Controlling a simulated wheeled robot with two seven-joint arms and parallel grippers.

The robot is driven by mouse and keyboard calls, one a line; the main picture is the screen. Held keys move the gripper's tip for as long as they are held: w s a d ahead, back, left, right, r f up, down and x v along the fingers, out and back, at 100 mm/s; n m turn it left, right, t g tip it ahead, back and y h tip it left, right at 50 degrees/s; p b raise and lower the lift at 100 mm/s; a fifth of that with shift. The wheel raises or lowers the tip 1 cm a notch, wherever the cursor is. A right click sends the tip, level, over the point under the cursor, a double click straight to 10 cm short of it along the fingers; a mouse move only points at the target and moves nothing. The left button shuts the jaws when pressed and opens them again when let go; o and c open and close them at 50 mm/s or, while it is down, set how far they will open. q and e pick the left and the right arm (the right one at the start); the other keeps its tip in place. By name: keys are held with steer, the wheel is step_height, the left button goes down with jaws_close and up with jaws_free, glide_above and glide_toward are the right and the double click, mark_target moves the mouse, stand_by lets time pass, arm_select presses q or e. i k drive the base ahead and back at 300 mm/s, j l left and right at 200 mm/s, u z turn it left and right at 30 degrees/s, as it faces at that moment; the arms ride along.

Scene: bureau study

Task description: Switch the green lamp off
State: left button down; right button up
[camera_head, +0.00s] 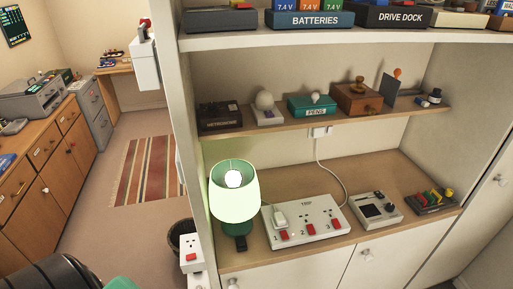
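The green lamp (234,200) stands at the left end of the wooden counter inside the shelf unit. Its pale green shade glows and the white bulb inside looks lit. A small black block (240,243) sits at the front of its green base; I cannot tell whether it is a switch. Right of the lamp lies a white power strip (318,228) with several red switches and a white plug (280,215) in its left part. A white cable runs from the strip up to a wall socket (320,131). Neither of my grippers is in view.
A grey device (376,210) and a dark tray of coloured pieces (431,201) stand farther right on the counter.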

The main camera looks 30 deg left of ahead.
mark_target(240, 239)
steer(key=j+u, duration=0.2)
steer(key=u, duration=0.3)
steer(key=j+u, duration=0.15)
steer(key=u, duration=0.35)
steer(key=i, duration=0.05)
